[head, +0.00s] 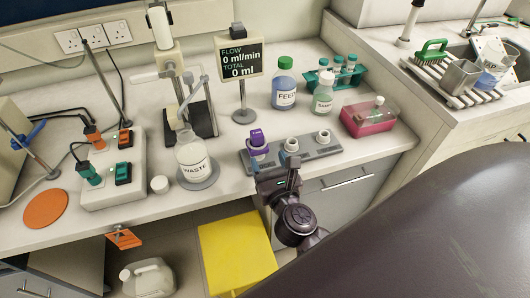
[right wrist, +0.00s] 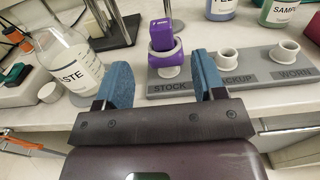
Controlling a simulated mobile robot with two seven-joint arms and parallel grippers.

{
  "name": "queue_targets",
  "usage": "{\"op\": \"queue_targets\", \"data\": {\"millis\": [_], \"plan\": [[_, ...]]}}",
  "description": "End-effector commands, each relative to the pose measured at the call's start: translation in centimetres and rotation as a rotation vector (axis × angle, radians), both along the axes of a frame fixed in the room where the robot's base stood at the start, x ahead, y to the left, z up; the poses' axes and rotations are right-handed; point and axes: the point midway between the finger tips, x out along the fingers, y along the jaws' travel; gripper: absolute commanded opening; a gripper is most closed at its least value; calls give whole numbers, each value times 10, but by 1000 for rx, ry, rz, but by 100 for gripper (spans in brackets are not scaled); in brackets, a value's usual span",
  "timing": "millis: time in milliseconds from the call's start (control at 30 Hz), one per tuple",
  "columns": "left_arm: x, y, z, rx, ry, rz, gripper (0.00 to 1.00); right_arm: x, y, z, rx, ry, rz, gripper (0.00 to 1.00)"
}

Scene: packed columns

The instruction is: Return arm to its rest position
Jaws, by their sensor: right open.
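My right gripper (head: 276,182) is at the front edge of the bench, just in front of the grey column rack (head: 318,150). In the right wrist view its two blue fingers (right wrist: 163,82) stand wide apart with nothing between them. A purple column (head: 257,141) sits upright in the rack's left holder, marked STOCK in the right wrist view, a little beyond the fingertips and apart from them. The BACKUP (right wrist: 228,60) and WORN (right wrist: 284,52) holders look empty. My left gripper is not in view.
A WASTE bottle (head: 194,160) stands left of the rack. FEED (head: 284,90) and SAMPLE (head: 322,100) bottles stand behind it, with a pink box (head: 368,118) to the right. Below the bench are a yellow bin (head: 236,252) and a white jug (head: 148,278).

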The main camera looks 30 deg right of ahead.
Motion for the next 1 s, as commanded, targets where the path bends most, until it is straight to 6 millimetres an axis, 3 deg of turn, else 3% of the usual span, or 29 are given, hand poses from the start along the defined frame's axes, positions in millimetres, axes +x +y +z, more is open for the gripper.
{"op": "queue_targets", "data": {"millis": [767,867,1000], "plan": [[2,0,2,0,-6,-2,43,-3,1,1,-34,8,2,63],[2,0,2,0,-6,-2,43,-2,6,3,-137,17,30,63],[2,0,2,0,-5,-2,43,0,19,13,-479,14,96,63]]}}
